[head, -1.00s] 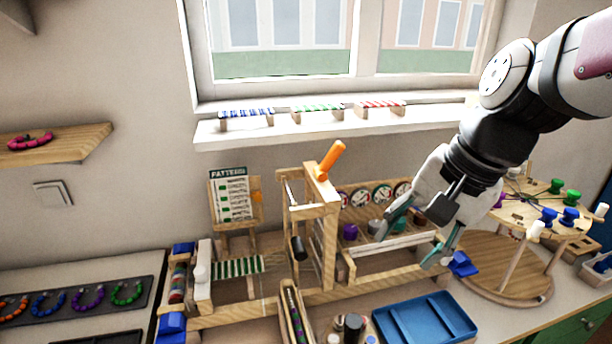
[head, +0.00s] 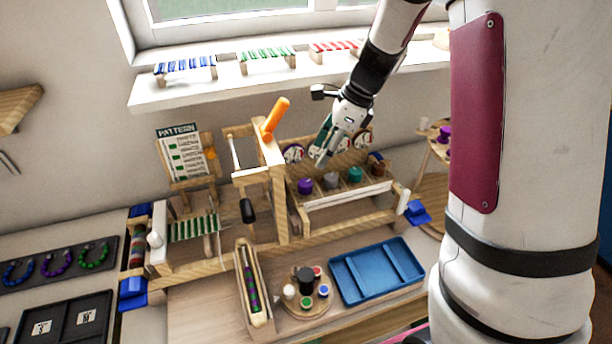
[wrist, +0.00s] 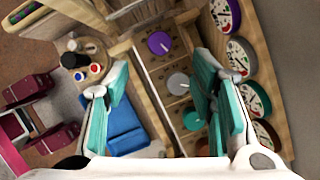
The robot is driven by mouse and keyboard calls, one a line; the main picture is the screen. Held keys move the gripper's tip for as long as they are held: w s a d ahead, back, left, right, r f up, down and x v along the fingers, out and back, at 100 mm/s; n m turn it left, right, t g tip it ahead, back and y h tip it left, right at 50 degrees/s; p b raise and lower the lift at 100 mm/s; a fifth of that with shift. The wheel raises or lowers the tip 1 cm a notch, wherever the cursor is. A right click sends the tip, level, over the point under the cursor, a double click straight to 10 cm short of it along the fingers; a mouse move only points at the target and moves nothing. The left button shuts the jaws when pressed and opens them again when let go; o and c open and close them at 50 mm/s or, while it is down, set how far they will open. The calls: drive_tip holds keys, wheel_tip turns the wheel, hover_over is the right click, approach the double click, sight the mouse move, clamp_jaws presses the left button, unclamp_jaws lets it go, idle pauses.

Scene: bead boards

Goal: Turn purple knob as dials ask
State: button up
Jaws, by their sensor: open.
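The purple knob (head: 305,186) sits at the left end of a row of knobs on a wooden box. In the wrist view the purple knob (wrist: 159,43) shows its top with a pale pointer line, beyond the fingertips. A grey knob (wrist: 178,83) and a teal knob (wrist: 194,120) follow in the row. Round dials (wrist: 238,55) with red and green marks stand behind the knobs; the leftmost dial (head: 292,153) shows in the head view. My gripper (head: 321,158) is open and empty, above and behind the knobs. Its teal fingers (wrist: 160,90) are apart, on either side of the knob row.
A wooden post with an orange handle (head: 275,117) stands just left of the knobs. A blue tray (head: 340,290) and a round stand of small pots (head: 291,308) lie in front. A pattern card (head: 186,155) stands further left.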

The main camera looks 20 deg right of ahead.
sight(306, 183)
drive_tip(key=x, duration=1)
drive_tip(key=shift+f+p, duration=0.3)
drive_tip(key=shift+p, duration=0.1)
drive_tip(key=shift+c, duration=0.3)
drive_tip(key=c, duration=1.1)
